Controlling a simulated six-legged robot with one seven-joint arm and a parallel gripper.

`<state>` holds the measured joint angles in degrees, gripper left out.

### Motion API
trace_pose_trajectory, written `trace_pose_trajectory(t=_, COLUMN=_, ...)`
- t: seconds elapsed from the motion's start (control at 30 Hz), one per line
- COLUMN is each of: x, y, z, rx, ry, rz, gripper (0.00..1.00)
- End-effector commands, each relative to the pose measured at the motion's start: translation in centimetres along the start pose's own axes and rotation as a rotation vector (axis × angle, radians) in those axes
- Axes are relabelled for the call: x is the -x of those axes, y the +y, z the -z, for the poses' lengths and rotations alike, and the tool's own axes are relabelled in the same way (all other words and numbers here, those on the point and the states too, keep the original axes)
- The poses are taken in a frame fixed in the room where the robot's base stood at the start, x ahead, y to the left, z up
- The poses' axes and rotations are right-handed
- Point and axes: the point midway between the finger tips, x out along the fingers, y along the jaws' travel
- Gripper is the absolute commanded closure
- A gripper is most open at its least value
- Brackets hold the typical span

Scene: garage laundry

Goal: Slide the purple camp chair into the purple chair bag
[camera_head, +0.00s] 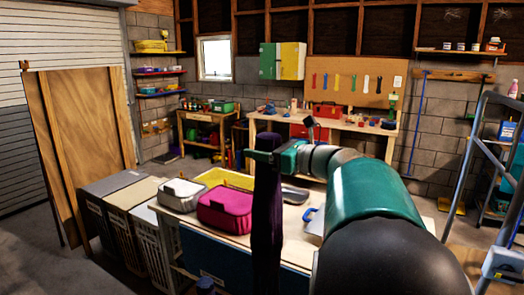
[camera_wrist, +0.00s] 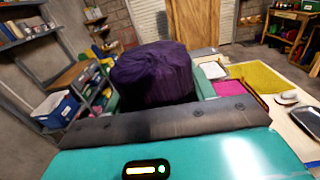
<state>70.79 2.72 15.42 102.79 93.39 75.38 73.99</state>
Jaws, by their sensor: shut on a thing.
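A long dark purple bundle, which looks like the folded purple camp chair (camera_head: 267,220), hangs upright in front of the table. My gripper (camera_head: 267,157) is shut on it near its upper end. In the wrist view the bundle's rounded, creased fabric top (camera_wrist: 152,72) sits between the jaws of my gripper (camera_wrist: 155,98). Its lower end runs down to the bottom of the head view. I cannot make out a separate purple chair bag in either view.
Lidded hampers (camera_head: 122,215) stand at left. A ladder (camera_head: 466,160) stands at right. Bare floor shows at lower left.

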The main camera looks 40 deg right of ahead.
Motion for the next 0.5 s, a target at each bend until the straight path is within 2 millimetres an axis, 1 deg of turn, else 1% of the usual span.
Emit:
trace_pose_trajectory(t=0.07, x=0.0, y=0.0, z=-0.1, rx=0.003, ry=-0.003, rz=0.0, gripper=1.0)
trace_pose_trajectory(t=0.5, x=-0.1, y=0.1, z=1.2, rx=0.002, ry=-0.004, rz=-0.001, gripper=1.0)
